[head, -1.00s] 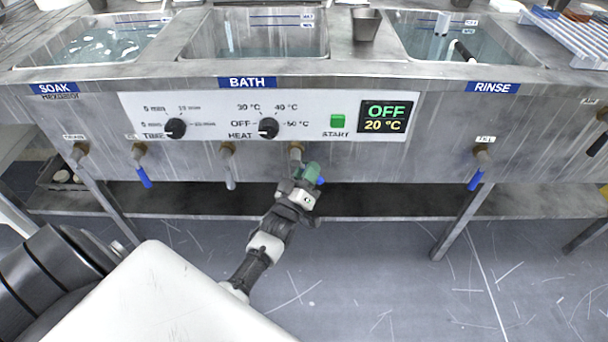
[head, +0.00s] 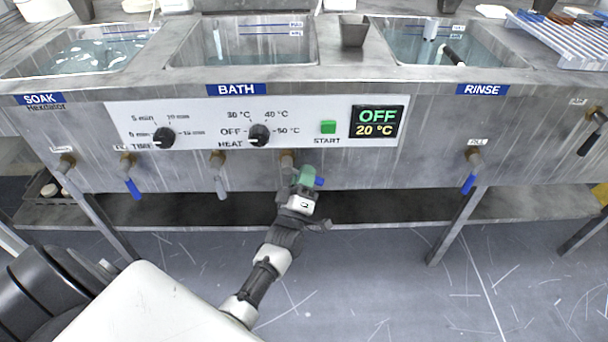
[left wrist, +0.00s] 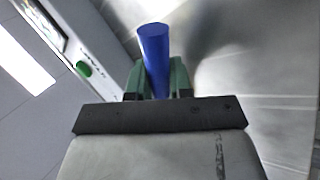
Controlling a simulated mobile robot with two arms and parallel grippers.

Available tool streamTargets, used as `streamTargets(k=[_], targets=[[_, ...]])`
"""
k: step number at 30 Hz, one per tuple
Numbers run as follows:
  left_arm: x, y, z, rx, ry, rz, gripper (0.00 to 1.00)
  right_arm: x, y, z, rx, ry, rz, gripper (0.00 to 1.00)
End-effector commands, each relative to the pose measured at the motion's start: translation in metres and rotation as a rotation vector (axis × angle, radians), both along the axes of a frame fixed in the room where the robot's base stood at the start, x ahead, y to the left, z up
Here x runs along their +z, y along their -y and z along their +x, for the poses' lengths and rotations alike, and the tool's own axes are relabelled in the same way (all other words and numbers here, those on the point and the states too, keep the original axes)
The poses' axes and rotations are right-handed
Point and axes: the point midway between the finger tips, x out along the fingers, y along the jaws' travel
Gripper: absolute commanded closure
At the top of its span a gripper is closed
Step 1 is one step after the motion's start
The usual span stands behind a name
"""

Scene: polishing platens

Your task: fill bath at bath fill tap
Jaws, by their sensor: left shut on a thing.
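The bath tank (head: 245,68) is the middle basin, with blue level lines on its back wall and shallow water low inside. The bath fill tap (head: 287,160) comes out of the front below the control panel, left of START. My left gripper (head: 306,178) is shut on its blue lever, which points to the right of the tap; the blue end sticks out past the fingers. In the left wrist view the blue lever (left wrist: 155,48) stands between the green fingers. The tap's spout is mostly hidden by the gripper. My right gripper is not in view.
The display (head: 378,121) reads OFF and 20 °C. The soak tank (head: 85,55) and the rinse tank (head: 430,50) stand either side, holding water. Other taps with blue levers (head: 468,183) hang along the front. A lower shelf (head: 400,205) runs under the bench. The floor is open.

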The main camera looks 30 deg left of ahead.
Motion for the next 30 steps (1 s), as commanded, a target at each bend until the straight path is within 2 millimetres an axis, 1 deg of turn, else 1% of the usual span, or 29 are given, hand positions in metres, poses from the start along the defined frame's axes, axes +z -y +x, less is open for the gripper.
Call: streamTargets(k=[2,3,6,8,16,19,23,30], targets=[[-0.001,0.0,0.0,-0.001,-0.003,-0.001,1.0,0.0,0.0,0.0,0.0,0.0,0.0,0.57],[-0.001,0.0,0.0,-0.001,-0.003,-0.001,0.78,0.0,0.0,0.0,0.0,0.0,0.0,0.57],[-0.001,0.0,0.0,0.0,-0.003,0.0,0.63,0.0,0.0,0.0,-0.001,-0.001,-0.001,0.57],[-0.001,0.0,0.0,-0.001,-0.002,0.0,0.54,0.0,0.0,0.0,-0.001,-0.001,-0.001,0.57],[-0.001,0.0,-0.001,0.0,-0.002,0.001,0.54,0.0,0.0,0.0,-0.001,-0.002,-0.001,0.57],[-0.004,0.002,-0.006,-0.001,-0.004,0.001,0.54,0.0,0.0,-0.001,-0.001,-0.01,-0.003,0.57],[-0.014,0.006,-0.024,-0.002,-0.007,0.001,0.54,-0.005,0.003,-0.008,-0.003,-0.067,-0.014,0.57],[-0.037,0.014,-0.066,-0.001,-0.006,0.0,0.54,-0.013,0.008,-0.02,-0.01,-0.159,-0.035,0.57]])
